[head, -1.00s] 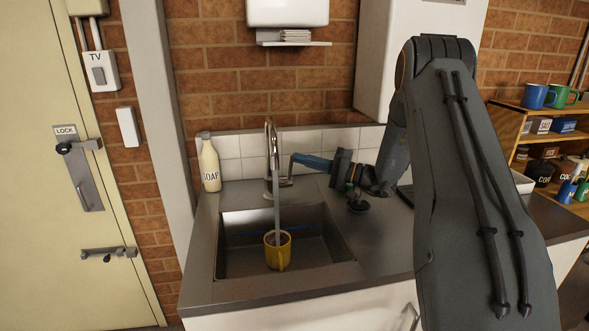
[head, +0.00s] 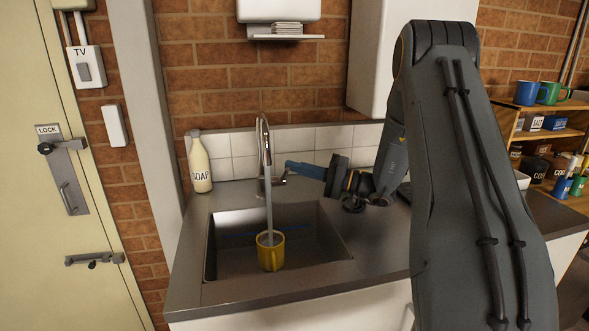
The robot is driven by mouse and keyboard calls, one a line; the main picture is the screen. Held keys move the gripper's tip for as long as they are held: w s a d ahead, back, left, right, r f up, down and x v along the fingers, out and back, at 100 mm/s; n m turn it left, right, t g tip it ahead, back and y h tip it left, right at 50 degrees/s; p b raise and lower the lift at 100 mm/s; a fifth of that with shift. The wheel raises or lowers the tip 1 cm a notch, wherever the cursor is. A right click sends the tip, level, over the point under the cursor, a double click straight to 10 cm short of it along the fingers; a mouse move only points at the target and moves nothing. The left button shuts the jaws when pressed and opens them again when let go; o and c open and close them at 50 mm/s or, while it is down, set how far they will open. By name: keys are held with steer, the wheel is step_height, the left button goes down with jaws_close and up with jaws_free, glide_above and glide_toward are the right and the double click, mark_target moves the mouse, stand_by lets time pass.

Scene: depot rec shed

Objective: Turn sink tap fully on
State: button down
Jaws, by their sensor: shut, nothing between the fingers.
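The sink tap (head: 262,150) is a chrome gooseneck at the back of the sink (head: 225,262). A pale stream of water runs from its spout into a yellow mug (head: 270,257) standing in the basin. The tap's short side lever (head: 280,181) is on the right of its body. My gripper (head: 289,165) is shut and empty, reaching in from the right, its blue tip close to the tap and just above the lever. I cannot tell whether it touches the lever.
A white soap bottle (head: 200,165) stands left of the tap. A wall cabinet (head: 380,60) and a paper dispenser (head: 278,10) hang above. A shelf with mugs (head: 527,94) is at the right. The counter right of the basin is partly clear.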

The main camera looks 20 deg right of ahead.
steer(key=shift+s+f, duration=0.3)
steer(key=shift+f, duration=0.15)
steer(key=shift+r, duration=0.1)
step_height(320, 180, up, 11)
steer(key=b, duration=0.2)
steer(key=shift+w+f, duration=0.2)
steer(key=shift+w, duration=0.05)
